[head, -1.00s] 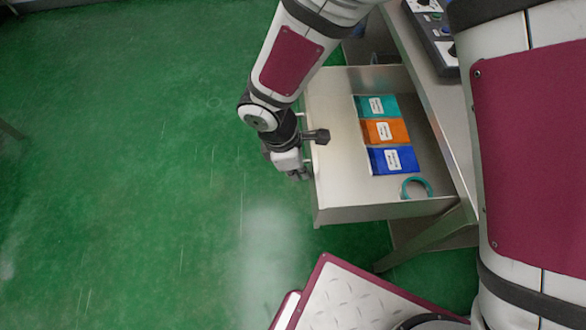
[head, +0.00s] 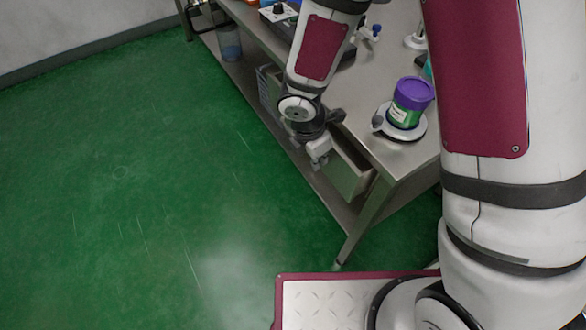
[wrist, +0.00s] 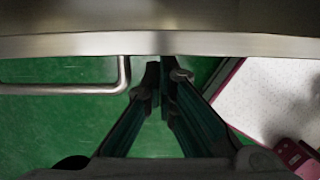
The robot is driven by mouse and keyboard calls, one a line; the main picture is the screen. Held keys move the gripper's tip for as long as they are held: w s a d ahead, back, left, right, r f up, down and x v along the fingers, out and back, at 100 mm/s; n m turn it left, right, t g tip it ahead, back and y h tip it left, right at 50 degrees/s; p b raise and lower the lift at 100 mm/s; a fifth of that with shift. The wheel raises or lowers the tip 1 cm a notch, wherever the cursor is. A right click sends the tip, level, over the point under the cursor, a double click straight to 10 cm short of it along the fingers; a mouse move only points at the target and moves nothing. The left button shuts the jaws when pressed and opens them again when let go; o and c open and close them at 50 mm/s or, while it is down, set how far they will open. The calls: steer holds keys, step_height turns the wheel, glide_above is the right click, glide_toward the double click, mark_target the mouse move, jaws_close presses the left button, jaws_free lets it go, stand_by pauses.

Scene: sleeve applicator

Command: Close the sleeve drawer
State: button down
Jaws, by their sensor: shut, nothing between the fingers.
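The metal sleeve drawer (head: 352,176) shows under the table in the head view. It is partly pulled out, with a short stretch of its inside visible. My gripper (head: 320,160) is at the drawer's front, below my dark wrist. In the wrist view my gripper (wrist: 160,72) is shut and empty, with its fingertips close to the drawer's front edge (wrist: 200,43). I cannot tell whether they touch it. The bar handle (wrist: 70,90) lies left of the fingers, outside them. The sleeves inside the drawer are hidden now.
On the metal table (head: 385,155) a purple-lidded jar (head: 412,100) stands on a round plate, near the corner above the drawer. A control box (head: 280,15) is farther back. Green floor (head: 130,190) lies open to the left.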

mark_target(333, 151)
steer(key=shift+w+d, duration=0.6)
steer(key=shift+d, duration=0.35)
steer(key=shift+w+d, duration=0.55)
steer(key=shift+d, duration=0.4)
